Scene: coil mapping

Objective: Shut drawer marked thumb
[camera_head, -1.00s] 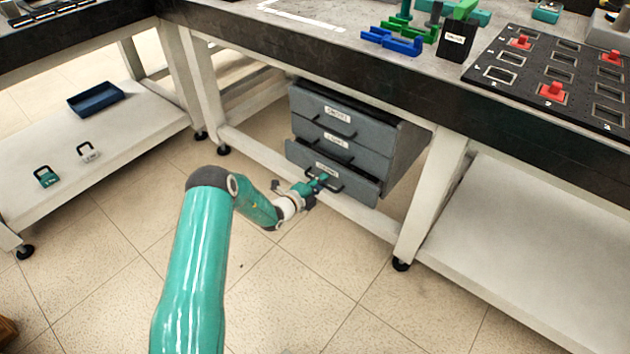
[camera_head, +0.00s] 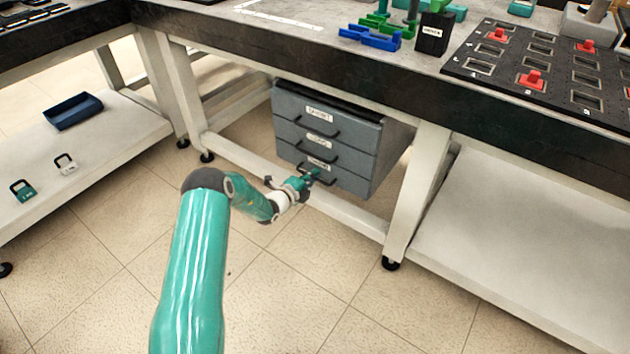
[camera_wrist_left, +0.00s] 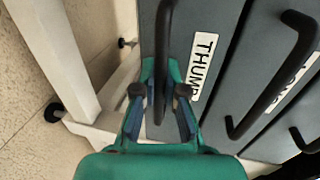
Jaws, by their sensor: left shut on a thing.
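The grey drawer cabinet (camera_head: 379,160) hangs under the workbench, with three labelled drawers facing me. The bottom drawer (camera_head: 345,179) carries the label THUMB, readable in the left wrist view (camera_wrist_left: 203,65). Its front looks flush with the drawers above it. My left gripper (camera_head: 312,178) is at that drawer's black handle (camera_wrist_left: 162,50). In the left wrist view the fingers (camera_wrist_left: 160,105) sit on both sides of the handle bar, shut on it. My right gripper is not in view.
The middle drawer (camera_head: 345,155) and top drawer (camera_head: 348,128) look shut. A white table leg (camera_head: 416,190) stands right of the cabinet. A low white shelf at left holds a blue tray (camera_head: 73,110) and two padlock-like pieces. The tiled floor in front is clear.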

